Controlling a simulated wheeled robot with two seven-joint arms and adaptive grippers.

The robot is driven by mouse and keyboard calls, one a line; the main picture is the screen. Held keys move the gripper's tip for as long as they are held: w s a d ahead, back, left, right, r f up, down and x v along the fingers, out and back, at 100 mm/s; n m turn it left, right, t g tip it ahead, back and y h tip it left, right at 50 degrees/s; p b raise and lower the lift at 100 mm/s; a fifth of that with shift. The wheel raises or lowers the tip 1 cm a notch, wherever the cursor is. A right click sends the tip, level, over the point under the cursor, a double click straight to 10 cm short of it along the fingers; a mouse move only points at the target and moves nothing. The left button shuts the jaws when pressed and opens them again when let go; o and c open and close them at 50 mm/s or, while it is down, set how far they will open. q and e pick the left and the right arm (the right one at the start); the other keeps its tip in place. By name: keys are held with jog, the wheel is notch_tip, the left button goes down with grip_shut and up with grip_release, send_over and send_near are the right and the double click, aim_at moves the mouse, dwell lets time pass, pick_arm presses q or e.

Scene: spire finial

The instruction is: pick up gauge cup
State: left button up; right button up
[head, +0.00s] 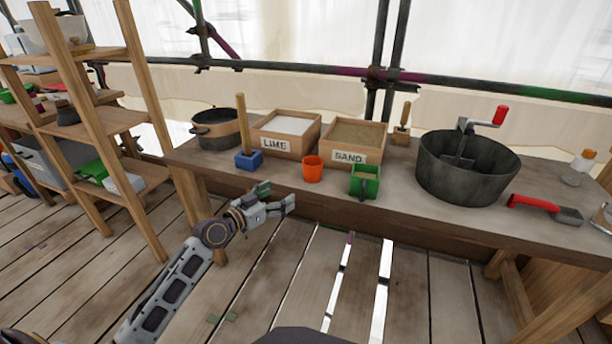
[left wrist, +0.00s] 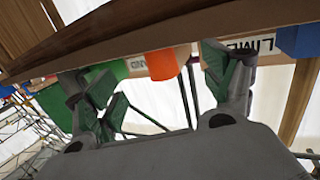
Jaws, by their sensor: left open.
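Two small cups stand near the front edge of the bench: an orange round cup (head: 313,169) and a green square cup (head: 365,182) to its right. No label shows which is the gauge cup. My left gripper (head: 277,197) is open and empty, in front of the bench edge, left of and nearer than the orange cup. In the tilted left wrist view, the orange cup (left wrist: 162,63) shows beyond and between the open fingers (left wrist: 158,84), apart from them. The green cup (left wrist: 56,106) is partly hidden behind one finger there. My right gripper is not in view.
Behind the cups stand the LIME box (head: 287,134) and SAND box (head: 353,141). A blue block with an upright wooden handle (head: 248,159) is left of the orange cup. A dark mixing drum (head: 466,170) and red-handled trowel (head: 544,207) stand right. Shelves (head: 95,130) are left.

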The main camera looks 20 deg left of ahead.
aim_at(306, 175)
pick_arm(q)
jog(key=shift+s+d+r+m, duration=0.1)
jog(key=shift+r+m, duration=0.2)
jog(key=shift+r, duration=0.7)
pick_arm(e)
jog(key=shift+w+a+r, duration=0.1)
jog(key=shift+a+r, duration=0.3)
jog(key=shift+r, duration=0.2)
pick_arm(q)
jog(key=shift+b+x, duration=0.55)
jog(key=shift+x, duration=3)
jog(key=shift+w+d, duration=0.3)
jog(key=shift+w, duration=0.2)
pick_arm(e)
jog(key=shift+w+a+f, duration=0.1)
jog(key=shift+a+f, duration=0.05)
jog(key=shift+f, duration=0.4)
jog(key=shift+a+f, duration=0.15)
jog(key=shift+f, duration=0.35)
pick_arm(q)
jog(key=shift+w, duration=0.15)
